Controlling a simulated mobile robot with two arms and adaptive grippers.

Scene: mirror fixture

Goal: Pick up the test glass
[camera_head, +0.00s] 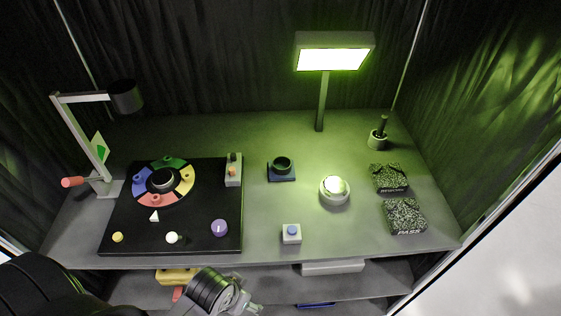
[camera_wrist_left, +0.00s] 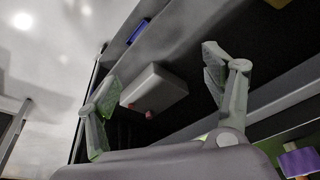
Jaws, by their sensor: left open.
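A round shiny clear piece (camera_head: 336,186) sits in a pale ring-shaped holder (camera_head: 334,203) on the right half of the grey table; it looks like glass, but I cannot tell whether it is the test glass. My left gripper (camera_head: 246,303) is below the table's front edge, well apart from that holder. In the left wrist view its two fingers (camera_wrist_left: 160,66) are spread wide with nothing between them. My right gripper is in neither view.
A black board (camera_head: 180,240) with a coloured ring fills the table's left side. A lamp (camera_head: 321,95) stands behind. Two speckled boxes (camera_head: 405,216) (camera_head: 389,178) lie at right. A grey box (camera_wrist_left: 155,88) with red knobs is under the tabletop.

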